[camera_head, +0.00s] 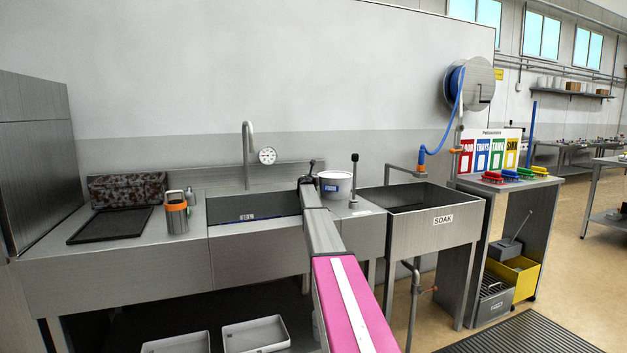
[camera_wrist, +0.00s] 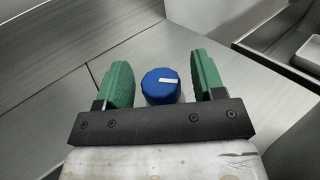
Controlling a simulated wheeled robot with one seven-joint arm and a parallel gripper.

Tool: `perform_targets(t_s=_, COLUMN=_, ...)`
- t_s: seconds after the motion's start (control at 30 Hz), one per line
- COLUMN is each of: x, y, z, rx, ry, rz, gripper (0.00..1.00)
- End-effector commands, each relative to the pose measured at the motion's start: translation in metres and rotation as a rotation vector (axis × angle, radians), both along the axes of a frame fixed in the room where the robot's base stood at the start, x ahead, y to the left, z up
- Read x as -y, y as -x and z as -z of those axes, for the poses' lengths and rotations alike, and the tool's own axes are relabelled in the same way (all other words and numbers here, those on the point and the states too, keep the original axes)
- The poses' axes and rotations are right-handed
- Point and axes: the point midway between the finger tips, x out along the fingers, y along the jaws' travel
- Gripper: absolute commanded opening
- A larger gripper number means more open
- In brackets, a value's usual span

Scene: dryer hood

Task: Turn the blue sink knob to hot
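The blue knob (camera_wrist: 160,92) shows in the wrist view, with a short white mark on its top lying nearly level across the picture. My gripper (camera_wrist: 164,74) is open, with one green finger pad to the left of the knob and one to the right. A gap shows on each side, so neither pad appears to touch it. The black gripper bar hides the knob's lower edge. In the head view my arm reaches to the sink (camera_head: 256,228), and the knob cannot be made out there.
A white tub (camera_head: 335,187) stands right of my arm, near an upright black-topped rod (camera_head: 354,175). A faucet (camera_head: 247,140) rises behind the sink. An orange-banded canister (camera_head: 176,212) is on the left counter, and the SOAK basin (camera_head: 432,238) is to the right.

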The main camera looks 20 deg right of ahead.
Motion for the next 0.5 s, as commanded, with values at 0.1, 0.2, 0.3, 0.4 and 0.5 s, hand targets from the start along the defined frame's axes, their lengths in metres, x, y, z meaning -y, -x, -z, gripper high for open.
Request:
perform_targets(t_s=0.1, x=0.0, y=0.0, z=0.0, rx=0.0, ry=0.0, rz=0.0, gripper=0.63)
perform_targets(t_s=0.2, x=-0.001, y=0.002, z=0.0, rx=0.0, ry=0.0, rz=0.0, gripper=0.63)
perform_targets(t_s=0.3, x=-0.005, y=0.008, z=0.0, rx=0.0, ry=0.0, rz=0.0, gripper=0.63)
perform_targets(t_s=0.4, x=-0.011, y=0.018, z=0.0, rx=0.0, ry=0.0, rz=0.0, gripper=0.63)
perform_targets(t_s=0.5, x=-0.02, y=0.031, z=0.0, rx=0.0, ry=0.0, rz=0.0, gripper=0.63)
